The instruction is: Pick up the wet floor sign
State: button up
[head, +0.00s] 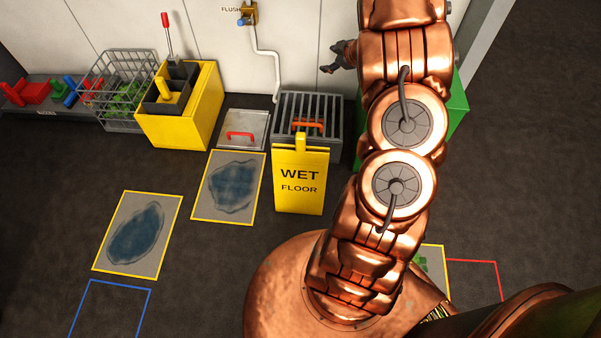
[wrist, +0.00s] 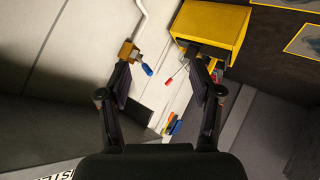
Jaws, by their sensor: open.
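The wet floor sign (head: 299,200) is a yellow folding board with black lettering. In the head view, only a small part of my gripper (head: 335,63) shows beside my copper arm, near the back wall and apart from the sign.
A yellow mop bucket (head: 188,124) stands at the back left; it also shows in the wrist view (wrist: 225,30). A wire basket (head: 108,105), metal grate (head: 280,107) and grey lidded panel (head: 230,123) line the wall. Wet-patch mats (head: 110,262) lie on the floor. A green box (head: 459,110) is partly hidden.

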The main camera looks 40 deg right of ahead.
notch_tip(320, 180, down, 9)
jog(key=s+a+n+y+b, duration=0.1)
jog(key=s+a+y+b, duration=0.1)
jog(key=y+b, duration=0.1)
jog(key=n+y+b, duration=0.2)
jog(key=y+b, duration=0.5)
jog(key=y, duration=0.2)
send_near(301, 145)
notch_tip(301, 145, down, 2)
jog(key=w, duration=0.3)
jog(key=b+x, duration=0.1)
jog(key=x, duration=0.1)
jog(key=b+x, duration=0.1)
jog(key=x, duration=0.1)
jog(key=b+x, duration=0.1)
jog(key=x, duration=0.2)
jog(key=shift+s+a+f, duration=0.2)
jog(key=shift+s+f, duration=0.05)
jog(key=shift+f, duration=0.05)
jog(key=shift+w+a, duration=0.45)
jog(key=shift+c, duration=0.4)
grip_shut()
